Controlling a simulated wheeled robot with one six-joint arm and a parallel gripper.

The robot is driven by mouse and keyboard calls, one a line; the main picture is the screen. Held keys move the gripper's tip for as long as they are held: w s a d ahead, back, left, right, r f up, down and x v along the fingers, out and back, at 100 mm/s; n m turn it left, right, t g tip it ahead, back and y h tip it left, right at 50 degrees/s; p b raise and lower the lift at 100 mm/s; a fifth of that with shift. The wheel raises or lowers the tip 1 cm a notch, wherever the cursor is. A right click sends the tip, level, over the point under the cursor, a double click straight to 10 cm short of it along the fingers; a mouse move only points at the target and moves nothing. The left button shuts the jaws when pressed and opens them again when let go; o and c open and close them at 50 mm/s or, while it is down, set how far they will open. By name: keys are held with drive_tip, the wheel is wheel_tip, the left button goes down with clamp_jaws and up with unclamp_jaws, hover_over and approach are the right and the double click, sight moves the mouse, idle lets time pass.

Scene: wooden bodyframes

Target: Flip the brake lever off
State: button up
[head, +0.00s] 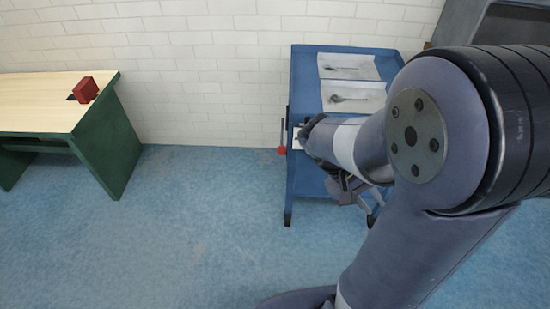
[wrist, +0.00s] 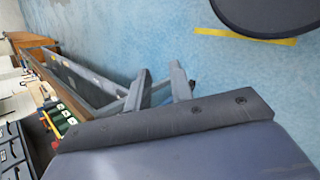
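A lever with a red ball knob (head: 282,150) and a thin dark rod stands at the left side of a blue table (head: 305,65) in the head view. I take it for the brake lever. A pale plate is beside it, partly hidden by my arm. My gripper (head: 350,192) hangs below my wrist, in front of the table and right of and nearer than the knob. In the wrist view my gripper (wrist: 160,82) shows two grey fingers apart with nothing between them. The lever cannot be made out in the wrist view.
White sheets with metal tools (head: 350,97) lie on the blue table. A wooden-topped green bench (head: 110,135) with a red object (head: 85,90) stands at left. The blue floor between is clear. A yellow floor strip (wrist: 245,36) shows in the wrist view.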

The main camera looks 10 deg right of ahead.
drive_tip(key=w+d+f+h+b, duration=0.1)
drive_tip(key=w+f+h+b, duration=0.1)
drive_tip(key=f+b, duration=0.1)
drive_tip(key=w+d+f+h+b, duration=0.1)
drive_tip(key=w+f+b, duration=0.1)
drive_tip(key=f+b, duration=0.2)
drive_tip(key=w+d+f+n+g+h+b, duration=0.1)
drive_tip(key=w+d+f+h+b, duration=0.1)
drive_tip(key=f, duration=0.5)
drive_tip(key=shift+w+f+h+b, duration=0.3)
drive_tip(key=shift+w+b, duration=0.15)
drive_tip(key=shift+b, duration=0.8)
clamp_jaws()
drive_tip(key=w+f+n+t+h+b, duration=0.1)
drive_tip(key=w+f+h+b, duration=0.2)
drive_tip(key=f, duration=0.4)
drive_tip(key=w+f+n+h+b, duration=0.1)
drive_tip(key=w+f+h+b, duration=0.2)
drive_tip(key=w+f+b, duration=0.2)
wheel_tip(320, 180, down, 2)
drive_tip(key=b, duration=0.3)
drive_tip(key=shift+w+f+t+b, duration=0.2)
drive_tip(key=shift+w+t+b, duration=0.1)
drive_tip(key=shift+w+t, duration=0.1)
